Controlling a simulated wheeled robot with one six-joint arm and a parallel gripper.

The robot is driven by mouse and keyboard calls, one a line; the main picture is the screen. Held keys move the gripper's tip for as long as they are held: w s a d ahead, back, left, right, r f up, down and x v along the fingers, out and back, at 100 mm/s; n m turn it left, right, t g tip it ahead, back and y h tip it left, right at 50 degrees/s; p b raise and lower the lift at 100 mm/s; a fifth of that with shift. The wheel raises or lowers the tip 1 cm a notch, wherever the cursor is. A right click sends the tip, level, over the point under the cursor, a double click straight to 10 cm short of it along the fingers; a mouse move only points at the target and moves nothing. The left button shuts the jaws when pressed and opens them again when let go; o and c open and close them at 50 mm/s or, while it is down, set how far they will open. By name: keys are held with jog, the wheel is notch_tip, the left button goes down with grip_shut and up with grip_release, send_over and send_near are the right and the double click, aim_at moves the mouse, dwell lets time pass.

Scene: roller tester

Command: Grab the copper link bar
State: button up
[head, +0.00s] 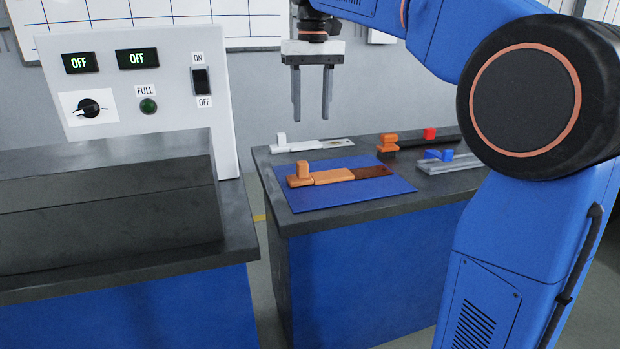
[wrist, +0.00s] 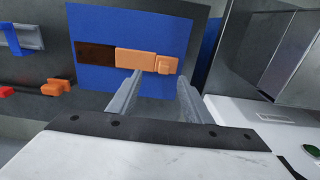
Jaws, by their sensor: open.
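The copper link bar (head: 333,177) lies flat on a blue mat (head: 377,189) on the right-hand bench. It has an upright block at its left end, a copper-orange middle and a dark brown right end. In the wrist view the bar (wrist: 134,58) lies beyond my fingers, its block at the right and its dark end at the left. My gripper (head: 311,118) is open and empty, pointing down in the air above the bench. In the wrist view its two fingers (wrist: 160,95) stand apart with nothing between them.
A pale bar (head: 318,145) lies behind the mat. An orange-and-black piece with a red block (head: 430,133) and a grey rail with a blue block (head: 447,161) lie to the right. A control panel (head: 140,95) stands at left. A gap separates the benches.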

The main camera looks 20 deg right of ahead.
jog(key=w+a+r, duration=0.1)
jog(key=w+a, duration=0.1)
jog(key=w, duration=0.1)
send_near(302, 162)
jog(key=f, duration=0.5)
jog(key=shift+w+a+f, duration=0.2)
jog(key=shift+a, duration=0.05)
jog(key=shift+d+f, duration=0.15)
jog(key=shift+f, duration=1.2)
jog(key=shift+d+f, duration=0.15)
jog(key=shift+f, duration=1.2)
grip_shut()
